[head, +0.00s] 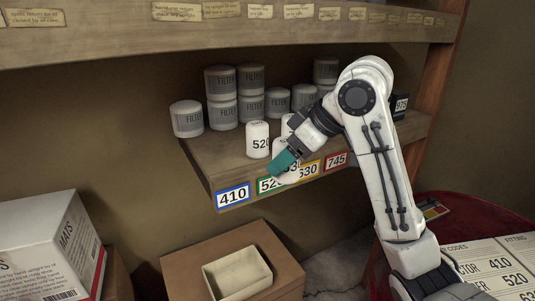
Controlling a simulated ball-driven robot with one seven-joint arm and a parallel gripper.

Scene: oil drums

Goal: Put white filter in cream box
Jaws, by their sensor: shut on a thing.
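My gripper (284,161) is over the front edge of the shelf, its teal fingertip showing. It is shut on a white filter (279,146), which is partly hidden behind the finger; part of its printed number shows. Another white filter marked 520 (257,140) stands upright on the shelf just left of my gripper. A further white filter is partly hidden behind my gripper. The cream box (238,277) is open-topped and looks empty. It sits below the shelf, lower left of my gripper, on a brown cardboard box.
Several grey cans marked FILTER (221,82) stand stacked at the back of the shelf (205,160). Coloured number labels, such as blue 410 (233,196), line its edge. A MATS box (50,245) is at lower left. A red drum top (470,212) with a chart is at right.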

